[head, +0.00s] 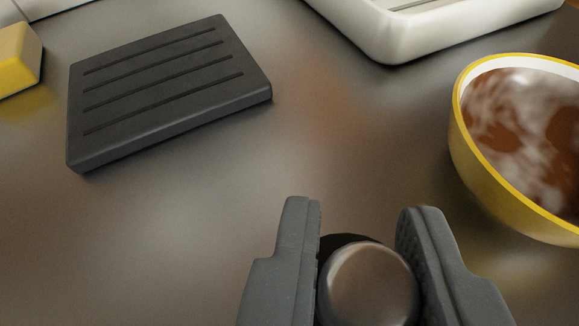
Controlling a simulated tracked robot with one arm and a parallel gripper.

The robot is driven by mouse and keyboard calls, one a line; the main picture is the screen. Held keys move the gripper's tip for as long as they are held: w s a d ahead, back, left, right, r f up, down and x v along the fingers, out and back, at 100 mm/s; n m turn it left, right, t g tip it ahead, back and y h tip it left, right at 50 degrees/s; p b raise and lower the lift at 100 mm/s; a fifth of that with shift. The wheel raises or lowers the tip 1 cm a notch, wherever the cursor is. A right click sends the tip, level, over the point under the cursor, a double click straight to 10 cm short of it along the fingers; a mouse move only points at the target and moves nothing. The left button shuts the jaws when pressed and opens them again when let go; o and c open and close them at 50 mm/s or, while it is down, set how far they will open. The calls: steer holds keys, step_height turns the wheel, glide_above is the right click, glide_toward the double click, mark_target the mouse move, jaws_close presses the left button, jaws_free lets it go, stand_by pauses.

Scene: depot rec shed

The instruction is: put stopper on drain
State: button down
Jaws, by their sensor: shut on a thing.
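My gripper (361,212) is at the bottom of the head view, right of centre. Its two dark grey fingers are shut on a round, shiny thing with a black part behind it, which looks like the stopper (369,285). The lower part of the stopper is cut off by the picture edge. I see no drain in this view. A smooth brown-grey metallic-looking surface (210,240) lies beyond the fingers.
A black grooved slab (165,95) lies at the upper left. A yellow block (18,60) is at the left edge. A yellow bowl (480,170) with brown, blotchy contents stands at the right. A white raised-edge object (400,45) is at the top right. The middle is clear.

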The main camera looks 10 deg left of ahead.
mark_target(332, 276)
steer(key=shift+w+a, duration=0.25)
steer(key=shift+w, duration=0.15)
steer(key=shift+w+a+f, duration=0.15)
steer(key=shift+w, duration=0.05)
steer(key=shift+f+b, duration=0.35)
steer(key=shift+f, duration=1.3)
steer(key=shift+f, duration=0.1)
steer(key=c, duration=1.2)
jaws_free()
steer(key=shift+c, duration=0.2)
steer(key=shift+s+r, duration=0.45)
steer(key=shift+s, duration=0.15)
steer(key=p+v, duration=0.1)
steer(key=v, duration=0.9)
steer(key=shift+s+r, duration=0.1)
steer(key=shift+s, duration=0.3)
